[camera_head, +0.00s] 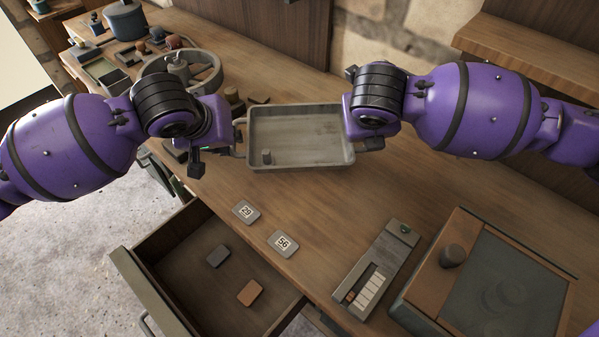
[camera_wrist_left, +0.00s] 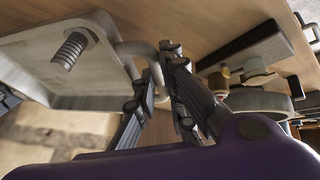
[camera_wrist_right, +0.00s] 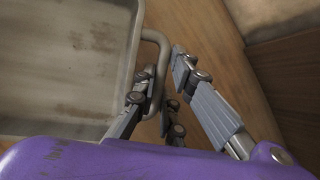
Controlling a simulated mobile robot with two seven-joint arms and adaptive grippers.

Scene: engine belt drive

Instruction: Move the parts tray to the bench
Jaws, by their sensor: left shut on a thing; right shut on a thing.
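The parts tray (camera_head: 300,150) is a shallow grey metal tray with a loop handle at each end, over the wooden bench (camera_head: 300,205). A small grey threaded part stands inside it near the left end; it also shows in the left wrist view (camera_wrist_left: 70,50). My left gripper (camera_head: 240,143) is shut on the tray's left handle, which shows between its fingers in the left wrist view (camera_wrist_left: 150,65). My right gripper (camera_head: 358,143) is shut on the right handle (camera_wrist_right: 157,60). I cannot tell whether the tray touches the bench.
An open drawer (camera_head: 190,285) at the front holds a grey and an orange tile. Two numbered tiles (camera_head: 264,228) lie near the bench edge. A slotted device (camera_head: 373,275) and a box (camera_head: 500,285) stand front right. A wheel-shaped part (camera_head: 180,70) and containers crowd the back left.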

